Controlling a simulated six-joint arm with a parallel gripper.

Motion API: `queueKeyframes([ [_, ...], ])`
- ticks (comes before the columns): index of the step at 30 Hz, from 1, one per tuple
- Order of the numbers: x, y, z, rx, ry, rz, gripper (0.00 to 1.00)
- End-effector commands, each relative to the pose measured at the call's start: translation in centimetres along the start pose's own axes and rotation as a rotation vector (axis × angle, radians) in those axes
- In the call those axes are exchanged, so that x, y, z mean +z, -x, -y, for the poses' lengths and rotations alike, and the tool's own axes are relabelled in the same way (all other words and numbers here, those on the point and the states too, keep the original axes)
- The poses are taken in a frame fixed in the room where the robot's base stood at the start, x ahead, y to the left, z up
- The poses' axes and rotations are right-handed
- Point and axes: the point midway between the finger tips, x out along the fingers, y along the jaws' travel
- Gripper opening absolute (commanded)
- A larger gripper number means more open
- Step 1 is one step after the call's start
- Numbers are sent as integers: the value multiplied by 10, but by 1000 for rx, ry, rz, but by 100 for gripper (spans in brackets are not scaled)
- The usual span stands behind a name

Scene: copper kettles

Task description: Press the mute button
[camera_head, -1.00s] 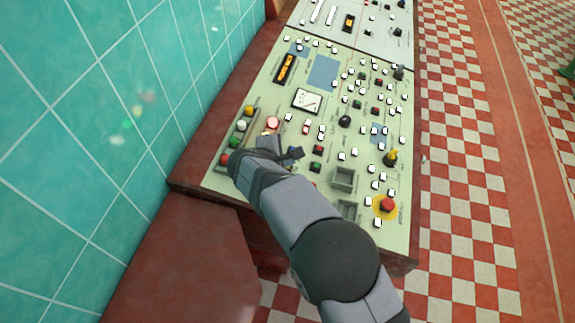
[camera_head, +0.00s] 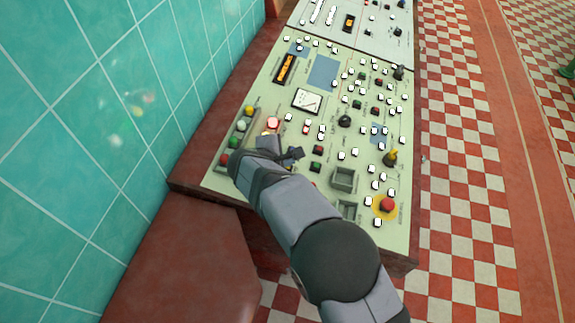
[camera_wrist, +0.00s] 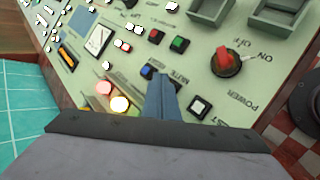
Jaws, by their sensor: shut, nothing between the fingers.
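My gripper (camera_head: 280,148) is shut and empty, low over the near left part of the pale green control panel (camera_head: 280,98). In the wrist view its blue-grey fingers (camera_wrist: 160,88) point at the panel. A small blue button (camera_wrist: 147,72) shows just left of the fingertips, beside upside-down lettering that seems to read MUTE (camera_wrist: 172,74). The fingers hide part of the panel there, and I cannot tell whether they touch a button. In the head view my gripper covers this spot.
A lit red lamp (camera_wrist: 104,88) and a lit pale lamp (camera_wrist: 120,104) lie left of the fingers. A white button (camera_wrist: 200,107) and a red rotary switch (camera_wrist: 227,62) lie right. A teal tiled wall (camera_head: 80,120) borders the panel's left. A red emergency knob (camera_head: 387,204) stands near the right edge.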

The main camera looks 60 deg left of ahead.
Motion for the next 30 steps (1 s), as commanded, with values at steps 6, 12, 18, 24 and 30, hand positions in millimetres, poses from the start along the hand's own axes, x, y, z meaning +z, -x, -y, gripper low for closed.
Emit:
queueKeyframes([
  [6,-1,-2,1,0,0,0,0],
  [12,-4,-6,4,0,0,0,0],
  [18,-4,-6,4,0,0,0,0],
  [24,-4,-6,4,0,0,0,0],
  [30,-5,-7,5,0,0,0,0],
])
